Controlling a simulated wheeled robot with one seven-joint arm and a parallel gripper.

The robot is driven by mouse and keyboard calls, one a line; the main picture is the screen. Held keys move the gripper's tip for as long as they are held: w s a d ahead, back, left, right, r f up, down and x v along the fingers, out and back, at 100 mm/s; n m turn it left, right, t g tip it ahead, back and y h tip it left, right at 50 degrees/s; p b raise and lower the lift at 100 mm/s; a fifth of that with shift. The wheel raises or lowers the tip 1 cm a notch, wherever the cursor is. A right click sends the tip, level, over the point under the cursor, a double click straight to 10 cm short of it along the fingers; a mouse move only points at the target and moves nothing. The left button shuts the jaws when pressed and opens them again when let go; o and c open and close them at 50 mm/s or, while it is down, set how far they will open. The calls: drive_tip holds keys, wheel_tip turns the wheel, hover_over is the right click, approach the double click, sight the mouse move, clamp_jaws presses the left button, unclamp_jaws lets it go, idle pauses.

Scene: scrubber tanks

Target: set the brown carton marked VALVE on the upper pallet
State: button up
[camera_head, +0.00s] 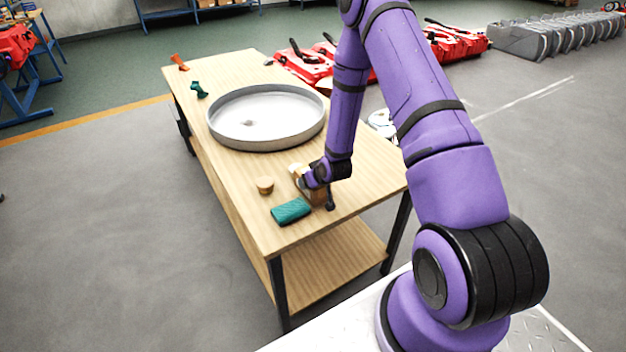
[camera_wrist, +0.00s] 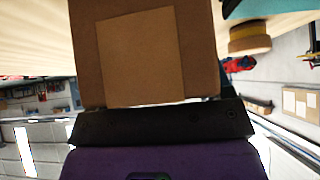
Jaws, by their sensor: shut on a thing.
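A brown carton (camera_wrist: 200,50) with a lighter plain patch fills the top middle of the wrist view, against the dark face of my gripper (camera_wrist: 165,122). No VALVE lettering is readable on it. In the head view my gripper (camera_head: 314,182) is shut on the carton (camera_head: 316,197) at the near right part of the wooden table (camera_head: 235,185). The carton is mostly hidden by the gripper there, and I cannot tell whether it touches the table top. I cannot make out the upper pallet in either view.
A large round grey tray (camera_head: 266,112) covers the table's middle. A teal block (camera_head: 291,211) and a small round wooden piece (camera_head: 264,185) lie left of my gripper. A green piece (camera_head: 198,90) and an orange piece (camera_head: 179,62) lie at the far end.

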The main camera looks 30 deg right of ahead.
drive_tip(key=shift+f, duration=0.1)
drive_tip(key=o, duration=1.2)
